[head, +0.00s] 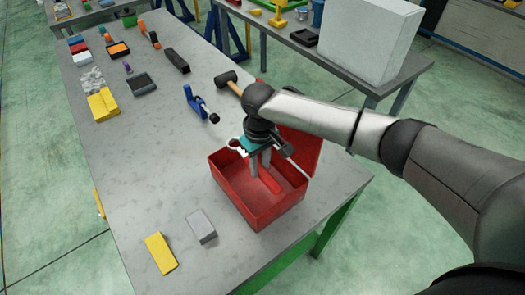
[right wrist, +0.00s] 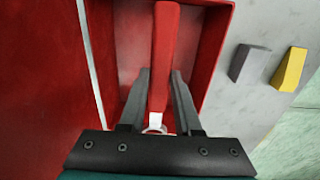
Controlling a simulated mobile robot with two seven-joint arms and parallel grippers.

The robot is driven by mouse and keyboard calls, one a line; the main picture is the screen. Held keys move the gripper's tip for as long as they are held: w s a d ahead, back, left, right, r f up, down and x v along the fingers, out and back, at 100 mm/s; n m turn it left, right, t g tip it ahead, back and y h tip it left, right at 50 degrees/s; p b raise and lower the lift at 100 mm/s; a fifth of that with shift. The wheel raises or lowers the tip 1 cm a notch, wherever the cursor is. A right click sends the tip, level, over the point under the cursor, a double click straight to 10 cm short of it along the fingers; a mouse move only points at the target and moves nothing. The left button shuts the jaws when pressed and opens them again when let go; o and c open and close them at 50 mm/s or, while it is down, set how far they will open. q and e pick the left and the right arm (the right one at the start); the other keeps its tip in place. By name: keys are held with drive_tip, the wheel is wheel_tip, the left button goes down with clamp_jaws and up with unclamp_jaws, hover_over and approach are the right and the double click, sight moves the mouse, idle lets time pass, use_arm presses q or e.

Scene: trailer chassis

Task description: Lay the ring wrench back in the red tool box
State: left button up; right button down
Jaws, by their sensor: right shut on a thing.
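The red tool box (head: 244,212) stands open on the grey bench, its lid (head: 304,151) raised at the far right side. My right gripper (head: 265,176) points down over the box and is shut on the ring wrench. The wrench's red handle (head: 271,183) reaches into the box opening, and its pale ring end (head: 236,146) shows left of the gripper. In the right wrist view the red handle (right wrist: 165,58) runs between the fingers (right wrist: 158,95), with the box wall (right wrist: 217,45) beside it. I cannot tell whether the wrench touches the box floor. My left gripper is out of view.
A grey block (head: 201,227) and a yellow block (head: 161,252) lie left of the box. A mallet (head: 228,80) and a blue clamp (head: 199,104) lie behind it. Several other items are at the far left end.

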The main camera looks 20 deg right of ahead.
drive_tip(key=shift+s+a+r, duration=0.1)
drive_tip(key=shift+s+a, duration=0.05)
drive_tip(key=shift+s, duration=0.1)
drive_tip(key=shift+r+p, duration=0.15)
drive_tip(key=shift+p, duration=0.55)
wheel_tip(320, 180, down, 5)
drive_tip(key=b, duration=0.2)
drive_tip(key=shift+w+r+b, duration=0.1)
drive_tip(key=shift+r+b, duration=0.1)
drive_tip(key=shift+b, duration=0.1)
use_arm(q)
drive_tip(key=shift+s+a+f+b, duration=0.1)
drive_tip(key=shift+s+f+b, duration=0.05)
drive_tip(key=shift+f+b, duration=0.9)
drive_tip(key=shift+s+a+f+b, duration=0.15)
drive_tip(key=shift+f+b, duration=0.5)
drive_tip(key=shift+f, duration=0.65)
use_arm(e)
drive_tip(key=shift+f, duration=3)
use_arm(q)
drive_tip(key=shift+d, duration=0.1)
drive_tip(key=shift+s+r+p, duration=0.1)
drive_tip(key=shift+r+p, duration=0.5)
use_arm(e)
drive_tip(key=shift+c, duration=0.2)
unclamp_jaws()
